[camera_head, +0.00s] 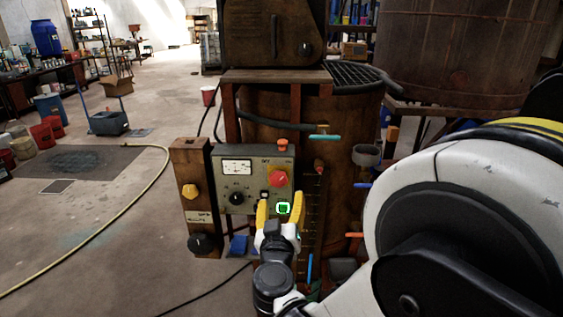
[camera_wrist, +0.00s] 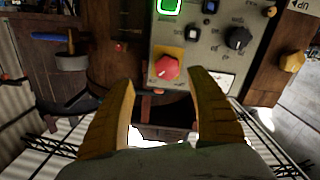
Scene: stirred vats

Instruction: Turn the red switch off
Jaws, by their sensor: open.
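The red switch (camera_head: 278,179) is a red rotary knob on a yellow-orange plate at the upper right of a grey control panel (camera_head: 228,200). In the wrist view, which shows the panel upside down, the red switch (camera_wrist: 168,67) lies between the fingertips in the picture, with its yellow plate around it. My gripper (camera_head: 282,202) has yellow fingers spread apart and holds nothing. In the head view its tips are just below the red switch. The wrist view shows my gripper (camera_wrist: 161,78) open; I see no finger touching the switch.
A lit green square button (camera_head: 283,208) is below the switch. A meter (camera_head: 237,167) and a black knob (camera_head: 236,198) are to its left. A wooden post with a yellow knob (camera_head: 190,191) stands left of the panel. A rusty vat (camera_head: 340,120) is behind. Open floor lies left.

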